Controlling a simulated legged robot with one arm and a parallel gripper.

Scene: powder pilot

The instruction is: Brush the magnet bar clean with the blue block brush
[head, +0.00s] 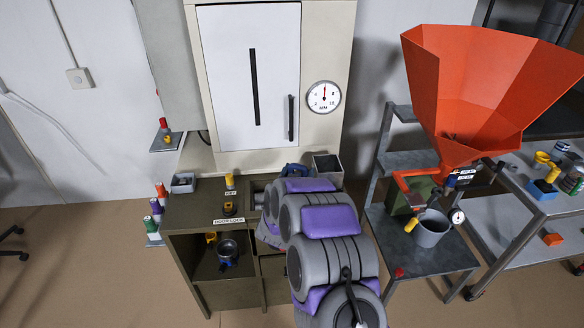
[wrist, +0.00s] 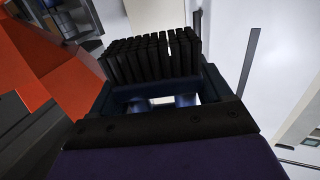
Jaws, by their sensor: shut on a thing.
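In the wrist view, my gripper (wrist: 170,100) is shut on the blue block brush (wrist: 150,103). The brush's dense black bristles (wrist: 150,60) point away from the palm and touch nothing that I can see. In the head view, my arm reaches toward the cabinet's front ledge and hides most of the gripper. A dark blue piece beyond the arm may be the brush or part of the gripper; I cannot tell. I cannot pick out the magnet bar with certainty in either view.
The white cabinet door (head: 228,75) stands ahead, with a dial gauge (head: 323,97) beside it. The orange hopper (head: 460,90) is at right, above a grey bucket (head: 432,230). A grey open box (head: 328,167) stands close beside my arm. The brown bench (head: 195,215) holds small items.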

